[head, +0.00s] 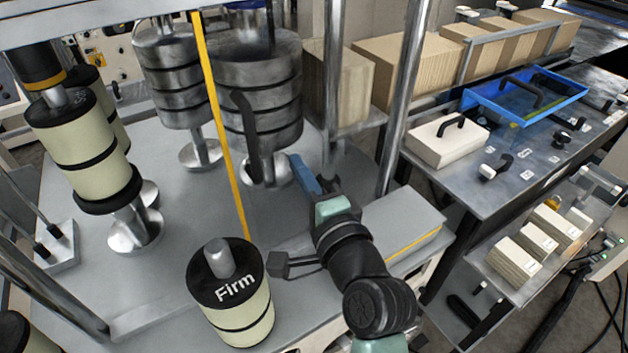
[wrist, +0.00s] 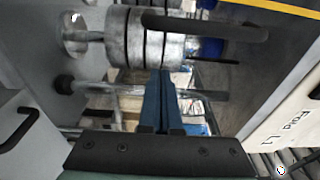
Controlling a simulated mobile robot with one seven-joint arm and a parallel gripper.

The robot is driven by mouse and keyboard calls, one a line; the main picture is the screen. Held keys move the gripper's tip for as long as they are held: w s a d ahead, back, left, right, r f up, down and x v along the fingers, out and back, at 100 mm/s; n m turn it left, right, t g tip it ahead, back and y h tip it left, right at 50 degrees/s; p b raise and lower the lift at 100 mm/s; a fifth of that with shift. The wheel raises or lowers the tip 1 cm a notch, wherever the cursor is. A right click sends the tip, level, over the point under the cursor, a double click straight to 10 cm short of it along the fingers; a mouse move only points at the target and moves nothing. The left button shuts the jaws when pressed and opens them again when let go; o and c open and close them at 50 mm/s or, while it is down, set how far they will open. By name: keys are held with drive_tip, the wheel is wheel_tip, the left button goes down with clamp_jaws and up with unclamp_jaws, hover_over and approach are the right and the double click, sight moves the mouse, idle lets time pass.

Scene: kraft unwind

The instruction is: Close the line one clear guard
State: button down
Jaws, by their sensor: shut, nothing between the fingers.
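The clear guard is a see-through panel, hard to make out. A slanting yellow strip (head: 222,125) appears to mark one edge of it, and a curved black handle (head: 243,125) stands upright beside the strip, before the metal rollers. In the wrist view the handle (wrist: 205,26) lies across the top, with the yellow strip (wrist: 280,9) at the upper right. My gripper (head: 294,160) has blue fingers, shut and empty, right of the handle's lower end in the head view. In the wrist view my fingertips (wrist: 160,73) point below the handle, with a visible gap. The panel's other edges cannot be told.
Stacked metal rollers (head: 258,85) stand behind the handle. A cream roller marked "Firm" (head: 235,300) stands at the front, left of my arm. A metal post (head: 402,100) rises to the right. A bench with a blue tray (head: 475,97) lies further right.

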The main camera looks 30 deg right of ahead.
drive_tip(key=shift+w+d+r, duration=0.1)
drive_tip(key=shift+w+r, duration=0.05)
drive_tip(key=shift+w, duration=0.75)
drive_tip(key=a+p, duration=0.2)
drive_tip(key=shift+s+a, duration=0.35)
drive_tip(key=shift+s, duration=0.05)
drive_tip(key=shift+s+a, duration=0.2)
drive_tip(key=shift+a, duration=0.4)
drive_tip(key=shift+a, duration=0.1)
